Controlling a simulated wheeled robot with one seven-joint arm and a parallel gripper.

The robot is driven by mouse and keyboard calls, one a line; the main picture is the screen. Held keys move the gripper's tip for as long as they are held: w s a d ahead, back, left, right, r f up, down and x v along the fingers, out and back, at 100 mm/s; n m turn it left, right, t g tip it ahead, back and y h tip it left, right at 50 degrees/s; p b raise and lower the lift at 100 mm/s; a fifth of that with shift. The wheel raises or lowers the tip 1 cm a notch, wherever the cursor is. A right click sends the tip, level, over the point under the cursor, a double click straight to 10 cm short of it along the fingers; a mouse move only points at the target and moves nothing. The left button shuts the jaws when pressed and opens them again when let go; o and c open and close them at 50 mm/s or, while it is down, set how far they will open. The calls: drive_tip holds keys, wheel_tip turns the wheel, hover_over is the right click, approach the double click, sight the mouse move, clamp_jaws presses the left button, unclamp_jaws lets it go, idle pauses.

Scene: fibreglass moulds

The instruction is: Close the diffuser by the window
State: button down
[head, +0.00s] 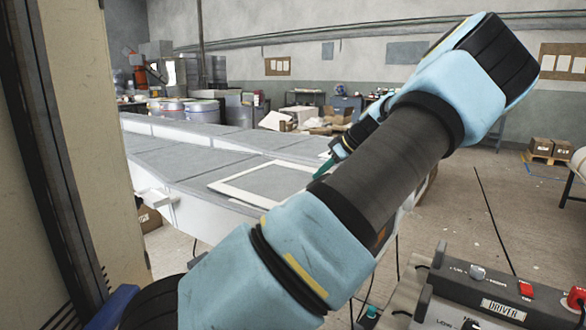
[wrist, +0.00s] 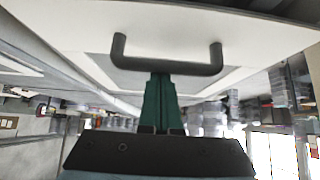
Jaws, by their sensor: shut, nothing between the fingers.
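In the wrist view, a dark grey U-shaped handle (wrist: 192,68) stands out from a white panel (wrist: 65,28), which may be the diffuser. My gripper (wrist: 160,76) has its green fingers together, with the tips at the middle of the handle's bar. The fingers are not around the bar, and I cannot tell whether they touch it. In the head view, the teal fingers of my gripper (head: 324,169) show partly behind my arm, and the handle cannot be made out. A white-framed flat panel (head: 235,188) lies by the gripper; I cannot tell whether it is the same panel.
A long grey-topped white mould (head: 195,165) runs behind my arm. A control box marked DRIVER (head: 495,300) stands at the lower right. A pale post (head: 95,120) is close at the left. Drums (head: 203,113) and cardboard boxes (head: 285,117) stand farther back. Open floor lies at the right.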

drive_tip(key=s+d, duration=0.2)
drive_tip(key=d, duration=0.1)
drive_tip(key=s+d, duration=0.2)
drive_tip(key=d, duration=0.1)
drive_tip(key=s+d, duration=0.2)
drive_tip(key=d, duration=0.1)
drive_tip(key=shift+p, duration=0.35)
drive_tip(key=shift+f, duration=0.1)
